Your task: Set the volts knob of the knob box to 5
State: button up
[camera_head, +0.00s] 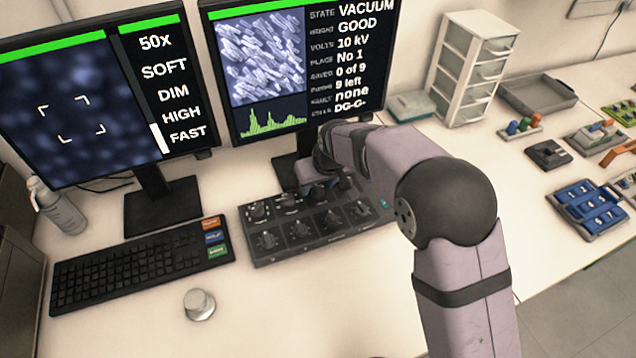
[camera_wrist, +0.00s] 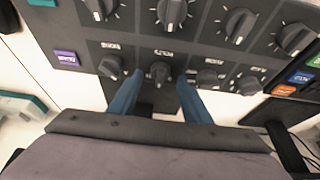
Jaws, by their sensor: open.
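The dark knob box (camera_head: 318,246) stands in front of the right monitor, with two rows of round knobs. In the wrist view its panel (camera_wrist: 88,45) fills the upper part. My gripper (camera_wrist: 160,76) is open, its two blue fingers on either side of a small back-row knob (camera_wrist: 160,72). Clear space shows beside the knob; I cannot tell whether either finger touches it. The label above that knob looks like VOLTS but is blurred. The right monitor (camera_head: 300,70) reads VOLTS 10 kV.
Neighbouring knobs (camera_wrist: 110,65) and (camera_wrist: 207,77) sit close outside the fingers. A keyboard (camera_head: 140,265) lies left of the box, with a round silver knob (camera_head: 199,304) in front. A white drawer unit (camera_head: 470,70) stands behind right. The bench in front of the box is clear.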

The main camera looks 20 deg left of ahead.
jog(key=shift+f, duration=0.2)
jog(key=c, duration=1)
jog(key=shift+c, duration=0.2)
jog(key=shift+w, duration=0.1)
jog(key=n+g+y+b, duration=0.1)
jog(key=n+b, duration=0.1)
jog(key=n, duration=0.2)
jog(key=shift+w+f, duration=0.15)
jog(key=shift+r+n+g+b, duration=0.2)
jog(key=shift+n+g+b, duration=0.7)
jog(key=shift+n, duration=1.6)
